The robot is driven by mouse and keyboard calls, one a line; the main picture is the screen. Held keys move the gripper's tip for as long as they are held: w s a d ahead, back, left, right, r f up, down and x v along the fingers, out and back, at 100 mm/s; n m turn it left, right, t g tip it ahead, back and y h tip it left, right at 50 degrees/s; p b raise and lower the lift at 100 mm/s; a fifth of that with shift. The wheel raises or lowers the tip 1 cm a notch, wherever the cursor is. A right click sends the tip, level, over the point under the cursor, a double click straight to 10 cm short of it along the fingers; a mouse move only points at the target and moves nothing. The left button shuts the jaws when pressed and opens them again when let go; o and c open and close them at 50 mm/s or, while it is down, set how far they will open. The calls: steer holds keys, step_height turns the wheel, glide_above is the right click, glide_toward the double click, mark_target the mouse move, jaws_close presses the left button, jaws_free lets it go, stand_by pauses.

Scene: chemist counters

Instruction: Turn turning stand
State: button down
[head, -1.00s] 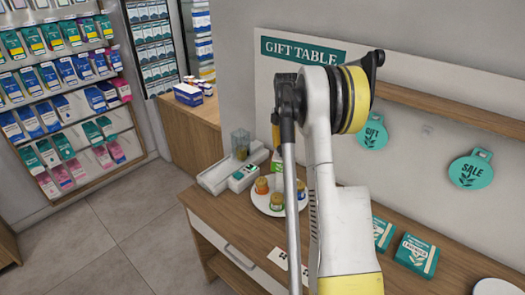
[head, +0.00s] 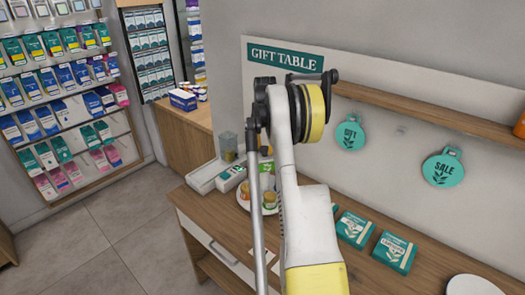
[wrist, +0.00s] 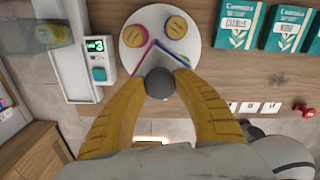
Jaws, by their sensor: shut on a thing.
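The turning stand is a white round plate (wrist: 197,42) at the top middle of the wrist view. Jars with tan lids (wrist: 176,25) stand on it, along with a thin V-shaped item with coloured edges. In the head view the stand (head: 242,205) is partly hidden behind my arm. A dark round knob (wrist: 159,83) lies at the near rim of the plate. My gripper (wrist: 160,88) has its yellow fingers closed on either side of this knob. How the knob joins the plate is hidden. My gripper is hidden in the head view.
A white device with a green button (wrist: 98,72) stands close left of the stand. Teal boxes (head: 394,251) lie to the right on the wooden table (head: 210,215). A clear cup (head: 228,146) stands behind left. A wall shelf (head: 430,108) and hanging signs are at the back.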

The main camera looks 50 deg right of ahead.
steer(key=shift+n, duration=2.4)
steer(key=c, duration=0.9)
jaws_free()
steer(key=shift+o, duration=0.2)
step_height(320, 180, up, 12)
steer(key=shift+f, duration=0.1)
